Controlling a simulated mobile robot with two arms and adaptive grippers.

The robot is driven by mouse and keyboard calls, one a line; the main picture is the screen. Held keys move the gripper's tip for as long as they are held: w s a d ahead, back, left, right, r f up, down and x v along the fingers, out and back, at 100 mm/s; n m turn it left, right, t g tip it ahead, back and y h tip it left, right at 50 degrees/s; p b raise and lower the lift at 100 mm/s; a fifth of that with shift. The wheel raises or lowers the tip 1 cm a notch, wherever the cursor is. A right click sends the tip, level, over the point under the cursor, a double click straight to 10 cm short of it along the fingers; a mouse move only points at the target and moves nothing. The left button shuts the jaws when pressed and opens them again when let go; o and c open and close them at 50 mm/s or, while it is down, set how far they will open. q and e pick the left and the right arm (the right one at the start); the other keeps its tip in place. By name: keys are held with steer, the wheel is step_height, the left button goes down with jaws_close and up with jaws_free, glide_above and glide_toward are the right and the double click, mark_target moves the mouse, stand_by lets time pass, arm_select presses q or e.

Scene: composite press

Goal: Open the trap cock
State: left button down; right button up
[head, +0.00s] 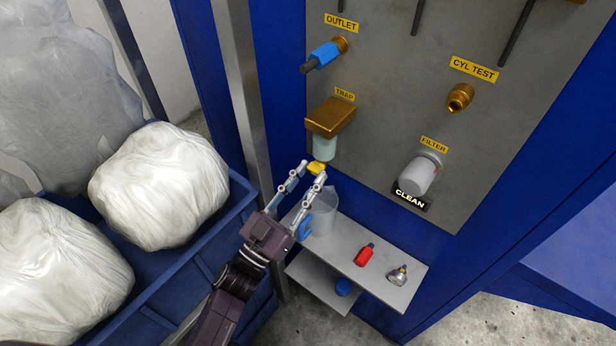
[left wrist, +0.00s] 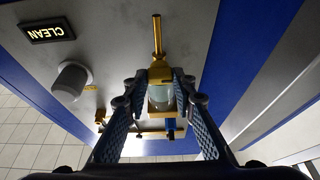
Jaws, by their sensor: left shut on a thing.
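The trap is a brass block (head: 330,117) with a pale clear bowl (head: 325,147) below it, on the grey panel under the TRAP label. The yellow trap cock (head: 317,167) is at the bottom of the bowl. My left gripper (head: 312,170) reaches up from below and is shut on the cock, with one fingertip on each side. In the left wrist view, the cock (left wrist: 158,66) shows between the fingertips, with the bowl (left wrist: 160,96) behind it. The fingers partly hide the cock. My right gripper is not in view.
A clear jug (head: 322,218) stands on the small shelf (head: 345,258) just below my gripper. A red-bodied fitting (head: 364,255) and a metal fitting (head: 398,275) lie on the shelf. The filter (head: 418,178) is at the right. A metal post (head: 240,90) and bagged bundles are at the left.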

arm_select(q)
steer(key=shift+m, duration=0.4)
steer(key=m+h, duration=0.1)
steer(key=m+g, duration=0.1)
steer(key=m, duration=0.1)
steer(key=shift+w+a+m+g+h+b, duration=0.1)
steer(key=shift+m+g+h+b, duration=0.2)
steer(key=shift+h+b, duration=0.1)
steer(key=shift+a+m+g+h, duration=0.1)
steer(key=shift+m+g+h, duration=0.4)
steer(key=shift+m, duration=0.9)
steer(key=shift+m+g+h, duration=0.2)
steer(key=shift+m+g, duration=0.5)
steer(key=shift+m, duration=0.7)
steer(key=c, duration=1.6)
jaws_free()
steer(key=v, duration=1.2)
steer(key=shift+w+r, duration=0.1)
